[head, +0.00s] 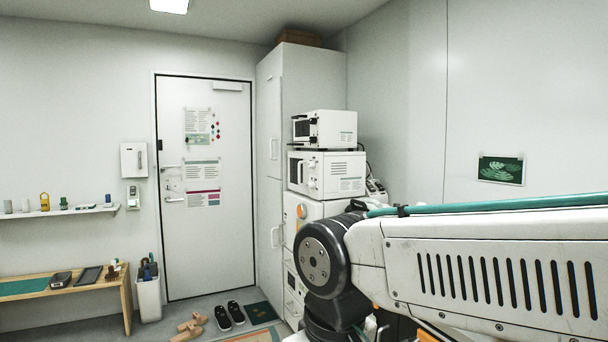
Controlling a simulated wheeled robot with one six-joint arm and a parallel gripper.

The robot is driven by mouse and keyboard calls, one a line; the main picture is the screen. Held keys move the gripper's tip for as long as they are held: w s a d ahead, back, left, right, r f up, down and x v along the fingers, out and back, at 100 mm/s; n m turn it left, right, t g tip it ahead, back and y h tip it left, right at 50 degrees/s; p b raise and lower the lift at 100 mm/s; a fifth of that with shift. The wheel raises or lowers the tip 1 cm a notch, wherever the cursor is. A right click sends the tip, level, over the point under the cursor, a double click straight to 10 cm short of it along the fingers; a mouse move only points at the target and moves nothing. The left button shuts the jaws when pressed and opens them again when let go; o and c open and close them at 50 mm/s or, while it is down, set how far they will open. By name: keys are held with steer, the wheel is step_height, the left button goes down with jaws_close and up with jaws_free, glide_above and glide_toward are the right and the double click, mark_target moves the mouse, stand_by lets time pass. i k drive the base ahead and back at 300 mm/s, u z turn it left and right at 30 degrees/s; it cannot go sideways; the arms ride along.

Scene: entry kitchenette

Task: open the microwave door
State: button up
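Two white box-shaped appliances are stacked beside the tall cabinet. The lower one (345,185), wider, looks like the microwave. Its front faces left and shows a dark window and pale upright handles, seen at a steep angle. Its door appears shut. The smaller upper one (335,128) has a dark front window and a handle and looks like a toaster oven; I cannot tell for certain which is the microwave. My arm crosses the lower right in front of the units below the stack. My gripper is out of the picture.
A wooden bench (126,300) and a bin (149,298) stand at left.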

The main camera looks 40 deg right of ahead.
mark_target(294, 184)
steer(key=z, duration=0.95)
steer(key=i, duration=1.2)
steer(key=u, duration=1.1)
steer(key=i, duration=1.45)
steer(key=z, duration=0.65)
steer(key=i, duration=0.7)
steer(key=z, duration=0.55)
